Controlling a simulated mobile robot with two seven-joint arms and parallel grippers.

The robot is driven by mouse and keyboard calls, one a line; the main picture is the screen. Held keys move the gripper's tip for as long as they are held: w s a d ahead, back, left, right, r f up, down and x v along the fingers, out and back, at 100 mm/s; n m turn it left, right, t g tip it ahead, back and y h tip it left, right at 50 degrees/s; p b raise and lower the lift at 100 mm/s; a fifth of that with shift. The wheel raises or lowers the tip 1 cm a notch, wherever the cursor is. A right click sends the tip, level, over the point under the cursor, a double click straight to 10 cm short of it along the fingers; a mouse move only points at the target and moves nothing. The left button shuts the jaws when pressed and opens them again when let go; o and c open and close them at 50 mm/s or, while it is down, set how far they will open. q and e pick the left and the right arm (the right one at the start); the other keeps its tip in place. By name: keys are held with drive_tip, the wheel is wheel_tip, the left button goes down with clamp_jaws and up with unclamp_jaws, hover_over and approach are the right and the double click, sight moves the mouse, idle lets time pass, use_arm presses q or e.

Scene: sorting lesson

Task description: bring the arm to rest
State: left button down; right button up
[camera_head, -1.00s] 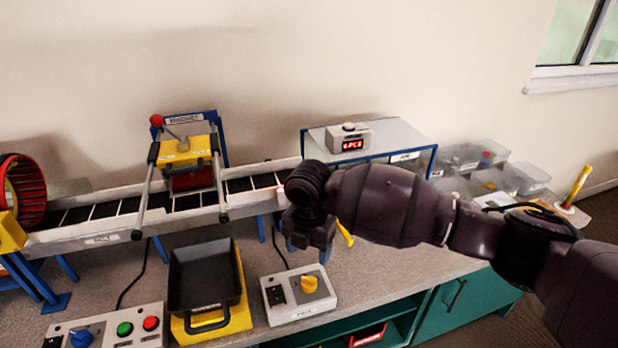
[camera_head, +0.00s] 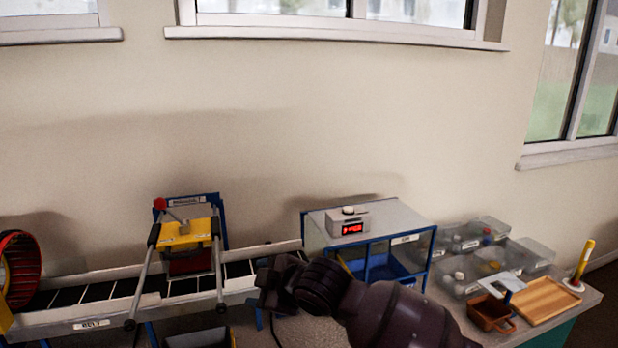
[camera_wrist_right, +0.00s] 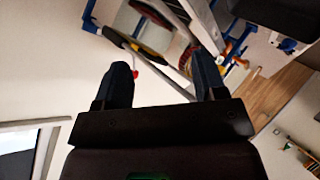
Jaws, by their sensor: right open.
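My right arm (camera_head: 395,318) comes in from the lower right in the head view, in front of the table. Its gripper (camera_head: 268,285) is at the right part of the belt, low in the picture, and its fingers are hard to make out there. In the right wrist view the gripper (camera_wrist_right: 163,85) shows two dark fingers spread apart with nothing between them. Beyond the fingers, machine parts and pale wall show at a tilt. My left gripper is in neither view.
The conveyor belt (camera_head: 105,290) runs along the wall with a yellow magnet unit (camera_head: 185,235) over it. A blue-framed box (camera_head: 395,240) with a red display stands right of it. Clear bins (camera_head: 470,285), a brown container (camera_head: 490,315) and a wooden board (camera_head: 543,300) lie at the right.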

drive_tip(key=s+d+f+m+t+h, duration=0.1)
drive_tip(key=s+d+f+m+t, duration=0.2)
drive_tip(key=d, duration=0.4)
drive_tip(key=s+d+f+m+t+h+p, duration=0.1)
drive_tip(key=s+d+f+m+t+h, duration=0.1)
drive_tip(key=s+d+f+m, duration=0.35)
drive_tip(key=s+d+f+m+t+h, duration=0.15)
drive_tip(key=d+m, duration=0.35)
drive_tip(key=d, duration=0.5)
drive_tip(key=s+d+f+m+g+h, duration=0.1)
drive_tip(key=s+d+f, duration=0.3)
drive_tip(key=s, duration=0.3)
drive_tip(key=s+d+f+m+g+h, duration=0.1)
drive_tip(key=s+d+f+m+h, duration=0.1)
drive_tip(key=s+d+f, duration=0.3)
drive_tip(key=s+d+f+m+g+h+p, duration=0.1)
drive_tip(key=s+d+f, duration=0.3)
drive_tip(key=s, duration=0.7)
wheel_tip(320, 180, down, 3)
drive_tip(key=shift+d+r+g+h, duration=0.1)
drive_tip(key=shift+d+g+h, duration=0.25)
drive_tip(key=shift+h, duration=0.1)
